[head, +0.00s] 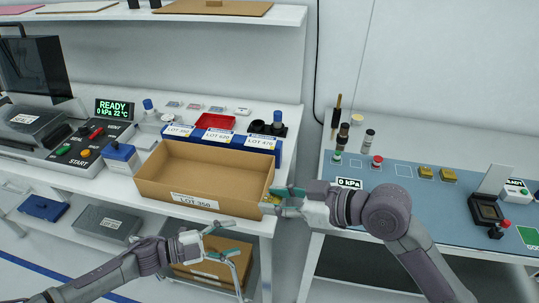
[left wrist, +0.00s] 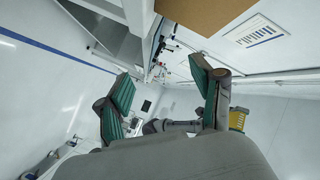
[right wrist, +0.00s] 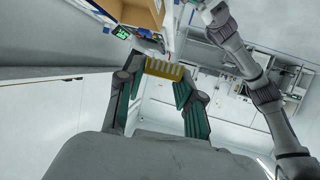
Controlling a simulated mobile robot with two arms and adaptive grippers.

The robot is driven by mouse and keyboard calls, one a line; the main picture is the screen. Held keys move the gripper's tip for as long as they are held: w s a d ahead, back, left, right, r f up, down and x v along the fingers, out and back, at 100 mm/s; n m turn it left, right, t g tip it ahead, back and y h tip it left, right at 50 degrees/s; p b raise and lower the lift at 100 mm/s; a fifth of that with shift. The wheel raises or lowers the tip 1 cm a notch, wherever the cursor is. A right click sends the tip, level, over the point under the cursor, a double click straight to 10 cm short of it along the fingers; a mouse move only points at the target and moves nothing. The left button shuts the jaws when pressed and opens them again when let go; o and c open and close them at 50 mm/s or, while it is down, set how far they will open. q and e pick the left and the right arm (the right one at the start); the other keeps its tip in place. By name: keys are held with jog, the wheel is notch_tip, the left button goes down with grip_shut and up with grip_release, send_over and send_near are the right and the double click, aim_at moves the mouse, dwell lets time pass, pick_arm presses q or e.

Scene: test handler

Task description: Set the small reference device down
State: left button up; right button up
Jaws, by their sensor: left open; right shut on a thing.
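A small yellow ridged device (right wrist: 163,69) sits between the fingers of my right gripper (right wrist: 155,88) in the right wrist view. In the head view the right gripper (head: 275,200) is shut on it at the right end of the cardboard LOT 350 box (head: 228,205), and the fingers hide most of it. Whether the device touches the box cannot be told. A yellow ridged piece also shows at the right of the left wrist view (left wrist: 237,120). My left gripper (head: 232,257) is open and empty, below and in front of the box.
A red tray (head: 216,121) and labelled LOT bins stand behind the box. A gap separates the two benches.

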pick_arm(q)
jog(key=w+d+r+m+h, duration=0.1)
jog(key=w+d+r+m, duration=0.15)
jog(key=r, duration=0.55)
jog(key=w+d+r+m+h, duration=0.1)
jog(key=w+d+r, duration=0.25)
jog(key=r, duration=0.45)
jog(key=w+d+r+m+h, duration=0.1)
jog(key=w+d+r+m, duration=0.2)
jog(key=r, duration=0.5)
jog(key=s+d+r+m+g+y, duration=0.55)
jog(key=s+d+r+g, duration=0.65)
jog(key=s+d, duration=0.4)
pick_arm(e)
jog(key=shift+d, duration=0.15)
pick_arm(q)
jog(key=m+t+y, duration=0.6)
jog(key=t+y, duration=0.2)
jog(key=y, duration=0.4)
send_over(275, 200)
jog(key=s+a, duration=0.1)
jog(key=s, duration=0.1)
notch_tip(275, 200, down, 4)
jog(key=f, duration=0.4)
jog(key=w+f, duration=0.1)
jog(key=f, duration=0.3)
jog(key=w+f, duration=0.1)
jog(key=f, duration=0.2)
jog(key=shift+d+f, duration=0.4)
